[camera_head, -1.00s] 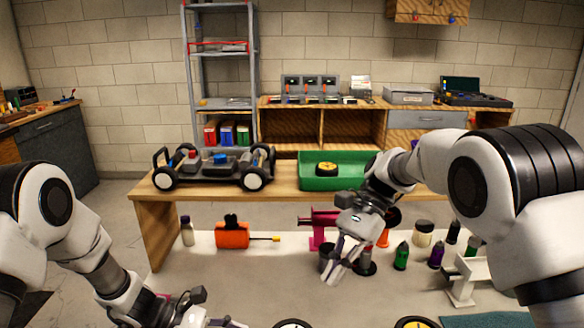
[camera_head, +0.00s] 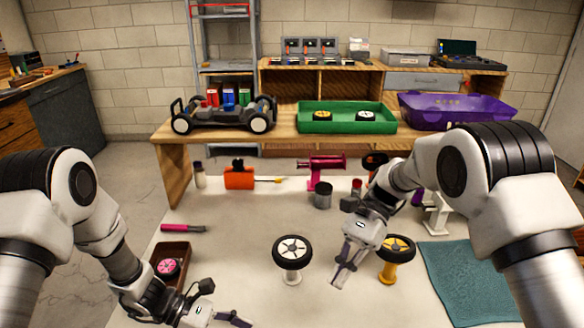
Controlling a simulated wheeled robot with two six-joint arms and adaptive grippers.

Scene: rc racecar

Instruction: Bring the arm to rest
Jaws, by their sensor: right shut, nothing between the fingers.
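My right gripper (camera_head: 347,268) is shut and empty above the white table, between two wheels on stands. Its fingers point down and a little left. My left gripper (camera_head: 229,317) is low at the front left, near the bottom edge of the view; its fingertips are partly cut off, so its opening is unclear. A white-spoked wheel on a white stand (camera_head: 292,253) stands left of the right gripper. A yellow-spoked wheel on a yellow stand (camera_head: 396,248) stands just right of it.
A brown tray (camera_head: 184,250) with a pink-spoked wheel lies beside my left arm. A teal mat (camera_head: 468,280) lies at right. Behind, a wooden bench holds a car chassis (camera_head: 224,115), a green tray (camera_head: 346,130) with two wheels and a purple bin (camera_head: 455,112).

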